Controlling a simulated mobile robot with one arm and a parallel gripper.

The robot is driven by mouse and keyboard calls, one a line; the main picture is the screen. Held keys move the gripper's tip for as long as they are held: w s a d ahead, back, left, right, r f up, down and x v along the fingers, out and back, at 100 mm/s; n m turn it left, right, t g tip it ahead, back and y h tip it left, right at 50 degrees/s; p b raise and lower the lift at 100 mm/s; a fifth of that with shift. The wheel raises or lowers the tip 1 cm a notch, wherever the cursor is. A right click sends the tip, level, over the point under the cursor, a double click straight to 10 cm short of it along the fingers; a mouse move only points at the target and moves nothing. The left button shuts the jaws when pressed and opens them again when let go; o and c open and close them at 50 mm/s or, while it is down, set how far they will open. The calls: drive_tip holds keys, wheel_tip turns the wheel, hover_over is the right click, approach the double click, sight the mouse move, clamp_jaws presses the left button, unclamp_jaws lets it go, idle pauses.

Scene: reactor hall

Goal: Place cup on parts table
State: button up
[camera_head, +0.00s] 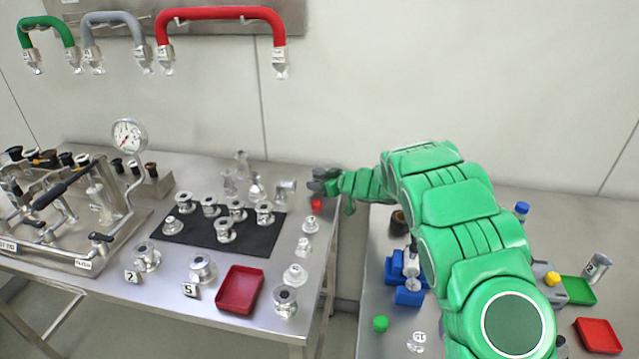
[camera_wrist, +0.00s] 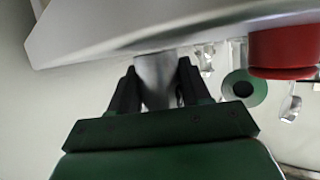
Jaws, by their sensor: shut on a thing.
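My gripper (camera_head: 314,186) is at the right part of the left steel table (camera_head: 150,290), near its back right corner. In the wrist view its dark fingers (camera_wrist: 158,80) are shut on a silvery metal cup (camera_wrist: 154,72). Which table is the parts table is not marked.
A red piece (camera_head: 316,204) lies close to my gripper. Glassware (camera_head: 257,187) and a black mat (camera_head: 215,238) with metal fittings stand left of the cup. A red tray (camera_head: 240,289) is nearer the front. A gap separates the right table (camera_head: 372,300), which holds blue blocks (camera_head: 408,297).

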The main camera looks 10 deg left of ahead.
drive_tip(key=shift+f, duration=0.15)
drive_tip(key=o, duration=1.1)
drive_tip(key=shift+c, duration=0.2)
drive_tip(key=shift+s+d+r, duration=0.2)
drive_tip(key=shift+s+d, duration=0.15)
drive_tip(key=shift+d, duration=0.25)
drive_tip(key=shift+o, duration=0.2)
drive_tip(key=shift+r+v, duration=0.2)
drive_tip(key=shift+v, duration=1.4)
drive_tip(key=shift+r+v, duration=0.2)
drive_tip(key=shift+v, duration=1.4)
